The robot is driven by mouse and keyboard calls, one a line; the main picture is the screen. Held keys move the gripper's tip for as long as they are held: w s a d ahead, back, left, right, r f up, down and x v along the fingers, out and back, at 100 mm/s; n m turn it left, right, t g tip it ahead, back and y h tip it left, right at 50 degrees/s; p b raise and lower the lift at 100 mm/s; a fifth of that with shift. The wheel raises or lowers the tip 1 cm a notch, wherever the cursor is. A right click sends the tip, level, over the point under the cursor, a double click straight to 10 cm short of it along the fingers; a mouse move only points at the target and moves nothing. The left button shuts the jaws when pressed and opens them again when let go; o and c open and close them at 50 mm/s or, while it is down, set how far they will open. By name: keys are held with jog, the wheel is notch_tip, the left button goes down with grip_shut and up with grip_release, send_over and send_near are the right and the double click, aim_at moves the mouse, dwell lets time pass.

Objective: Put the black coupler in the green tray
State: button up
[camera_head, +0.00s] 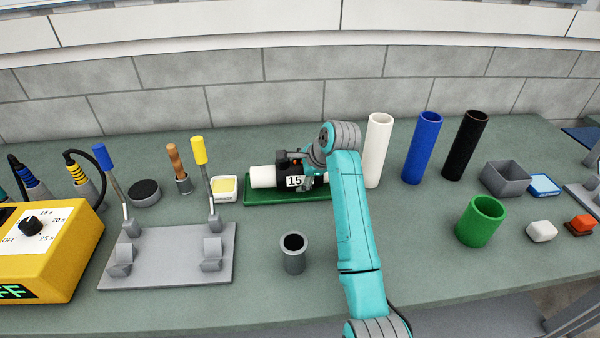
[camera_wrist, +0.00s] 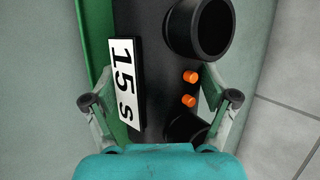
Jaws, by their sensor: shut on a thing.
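The black coupler (camera_head: 283,160) has a white "15 s" label and small orange buttons, which show in the wrist view (camera_wrist: 155,60). It is over the green tray (camera_head: 256,197), whose edge also shows beside it in the wrist view (camera_wrist: 101,22). A white cylinder (camera_head: 262,177) shows at the coupler's left side, on the tray. My gripper (camera_head: 306,168) is shut on the coupler, with one finger on each side in the wrist view (camera_wrist: 163,103). My arm hides the tray's right end. I cannot tell whether the coupler touches the tray.
White (camera_head: 379,150), blue (camera_head: 423,148) and black (camera_head: 465,146) upright tubes stand right of my arm. A grey cup (camera_head: 293,254) stands in front of the tray. A lever fixture (camera_head: 168,262) and yellow timer box (camera_head: 45,250) are left. A green cup (camera_head: 482,222) stands right.

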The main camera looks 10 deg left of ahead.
jog(key=o, duration=1.6)
jog(key=shift+f, duration=0.1)
jog(key=v, duration=1.2)
